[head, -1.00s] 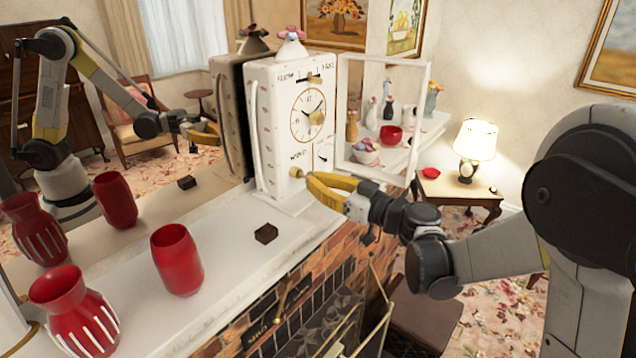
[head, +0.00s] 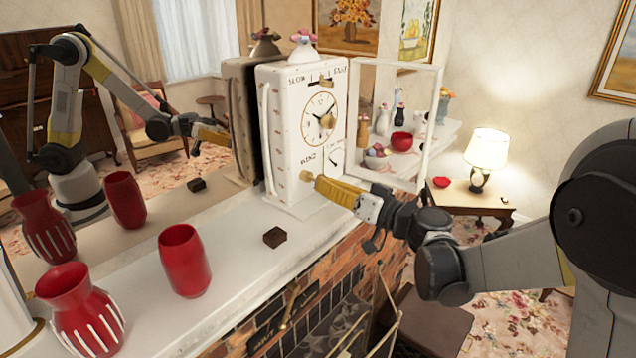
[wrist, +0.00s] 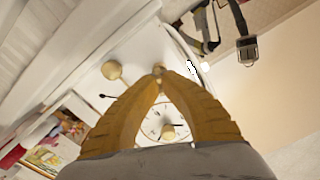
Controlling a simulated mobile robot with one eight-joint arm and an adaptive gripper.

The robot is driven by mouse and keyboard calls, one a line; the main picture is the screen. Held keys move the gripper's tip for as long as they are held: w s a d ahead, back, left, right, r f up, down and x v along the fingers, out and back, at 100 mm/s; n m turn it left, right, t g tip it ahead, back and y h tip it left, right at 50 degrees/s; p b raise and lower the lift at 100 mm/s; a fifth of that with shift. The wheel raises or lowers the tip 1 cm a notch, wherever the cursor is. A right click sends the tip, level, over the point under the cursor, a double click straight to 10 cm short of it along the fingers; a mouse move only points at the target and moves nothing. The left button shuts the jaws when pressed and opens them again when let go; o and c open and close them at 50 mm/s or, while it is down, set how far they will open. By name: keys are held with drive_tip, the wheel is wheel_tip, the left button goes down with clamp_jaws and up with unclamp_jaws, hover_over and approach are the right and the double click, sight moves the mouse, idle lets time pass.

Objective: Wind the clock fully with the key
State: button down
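The white clock (head: 284,136) stands upright on the mantel, its glass door (head: 436,118) swung open to the right. The brass key (head: 306,177) sticks out of the clock front below the word WIND; it also shows in the wrist view (wrist: 158,70). My gripper (head: 318,184) has its yellow fingertips together at the key, and in the wrist view the fingertips (wrist: 159,82) converge on it. The fingers hide part of the key. Another round brass knob (wrist: 111,70) stands apart from the fingers. The dial (wrist: 153,123) shows between the fingers.
Red vases (head: 185,262) and a small dark block (head: 275,237) are on the white mantel (head: 232,285), left of the clock. A mirror behind the mantel reflects them and my arm. A lamp (head: 487,152) stands on a side table at the right.

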drive_tip(key=m+b, duration=0.1)
drive_tip(key=m, duration=0.3)
drive_tip(key=m+b, duration=0.1)
drive_tip(key=m, duration=0.4)
idle(0.3)
drive_tip(key=m, duration=0.3)
drive_tip(key=shift+m+b, duration=0.4)
drive_tip(key=shift+m, duration=0.4)
drive_tip(key=m, duration=0.4)
drive_tip(key=shift+m+b, duration=0.3)
drive_tip(key=shift+b, duration=0.05)
